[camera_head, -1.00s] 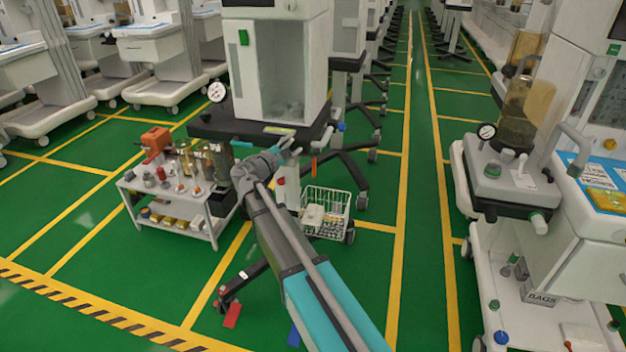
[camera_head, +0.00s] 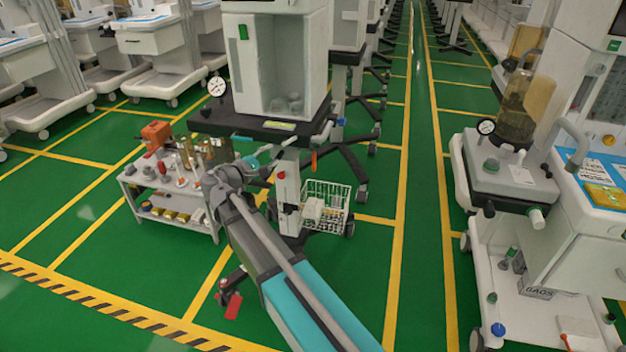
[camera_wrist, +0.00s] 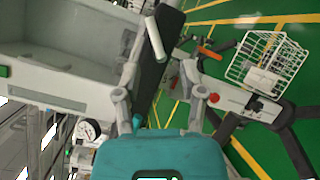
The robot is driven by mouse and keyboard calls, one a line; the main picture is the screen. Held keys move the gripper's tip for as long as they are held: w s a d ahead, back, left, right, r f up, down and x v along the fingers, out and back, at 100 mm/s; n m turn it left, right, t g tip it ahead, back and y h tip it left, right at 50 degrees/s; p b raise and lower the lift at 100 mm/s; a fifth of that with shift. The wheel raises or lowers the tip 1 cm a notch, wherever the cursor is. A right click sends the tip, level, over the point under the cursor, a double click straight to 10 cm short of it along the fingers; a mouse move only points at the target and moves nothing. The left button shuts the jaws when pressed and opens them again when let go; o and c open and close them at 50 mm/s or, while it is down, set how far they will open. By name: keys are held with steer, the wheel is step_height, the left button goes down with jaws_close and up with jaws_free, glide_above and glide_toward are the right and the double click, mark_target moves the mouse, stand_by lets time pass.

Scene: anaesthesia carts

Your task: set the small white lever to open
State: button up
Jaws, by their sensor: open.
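The small white lever (camera_wrist: 155,38) shows in the wrist view as a short pale bar beside the dark edge of the cart's shelf. In the head view my gripper (camera_head: 268,156) is small and partly hidden by my wrist, under the shelf's front edge. I cannot tell the lever's setting.
The black shelf (camera_head: 232,124) carries a white cabinet and a round gauge (camera_head: 216,86). A white post with a red knob (camera_wrist: 213,98) and a wire basket (camera_wrist: 290,44) stand close by. A low trolley (camera_head: 150,213) with bottles is at left. The green aisle is clear.

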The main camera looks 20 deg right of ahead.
steer(key=v, duration=0.4)
steer(key=s+d+m+g+y+p, duration=0.65)
steer(key=s+d+p, duration=0.25)
steer(key=d+p, duration=0.25)
steer(key=s+a+r+m+g+y+p, duration=0.1)
steer(key=s+r+m+g+y+p, duration=0.2)
steer(key=p, duration=1.1)
steer(key=shift+s+a+r+m+y, duration=0.35)
steer(key=shift+s+r+m+y, duration=1.55)
steer(key=shift+s+y, duration=1.85)
steer(key=shift+s+r+n+h, duration=0.2)
steer(key=shift+s+n+h, duration=0.05)
steer(key=shift+s+h, duration=0.35)
